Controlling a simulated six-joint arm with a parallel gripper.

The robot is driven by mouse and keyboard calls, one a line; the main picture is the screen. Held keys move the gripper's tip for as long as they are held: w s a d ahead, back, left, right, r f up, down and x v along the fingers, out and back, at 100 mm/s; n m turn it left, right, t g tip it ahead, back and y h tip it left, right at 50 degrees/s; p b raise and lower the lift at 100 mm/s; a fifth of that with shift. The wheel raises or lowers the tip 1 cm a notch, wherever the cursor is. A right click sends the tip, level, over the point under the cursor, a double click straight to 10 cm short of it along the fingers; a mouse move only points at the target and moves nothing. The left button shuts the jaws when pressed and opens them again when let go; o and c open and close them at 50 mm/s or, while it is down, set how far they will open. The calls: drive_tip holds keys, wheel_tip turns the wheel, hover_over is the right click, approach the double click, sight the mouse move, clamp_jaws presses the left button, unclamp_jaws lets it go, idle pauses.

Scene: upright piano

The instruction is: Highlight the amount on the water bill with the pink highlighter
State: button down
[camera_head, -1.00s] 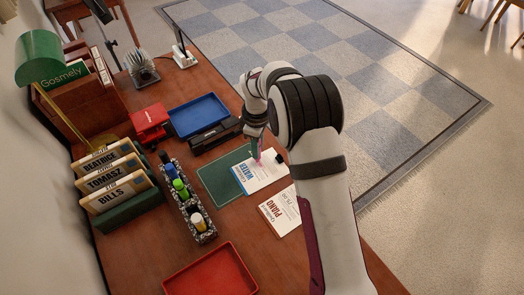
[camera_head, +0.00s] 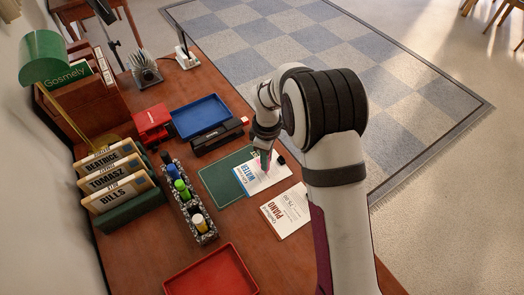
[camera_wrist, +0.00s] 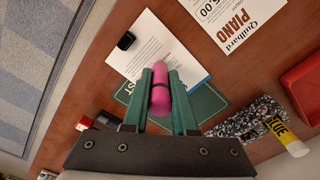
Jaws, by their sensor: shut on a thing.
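The water bill (camera_head: 256,182) is a white sheet with blue "WATER" lettering, lying partly on a green mat (camera_head: 216,190). In the wrist view the bill (camera_wrist: 143,39) lies under the gripper, its amount not readable to me. My gripper (camera_wrist: 161,80) is shut on the pink highlighter (camera_wrist: 157,67), whose pink body sits between the green fingers. In the head view my gripper (camera_head: 265,152) is over the bill, and the highlighter shows only as a small pink spot. I cannot tell if its tip touches the paper. A small black object (camera_wrist: 126,40) sits at the bill's edge.
The piano bill (camera_head: 287,211) lies just in front of the water bill. A speckled holder (camera_head: 195,221) with markers and a glue stick stands left. A red tray (camera_head: 211,273), blue tray (camera_head: 199,116) and file rack (camera_head: 124,211) surround the area.

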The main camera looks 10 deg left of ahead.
drive_tip(key=shift+r, duration=3.95)
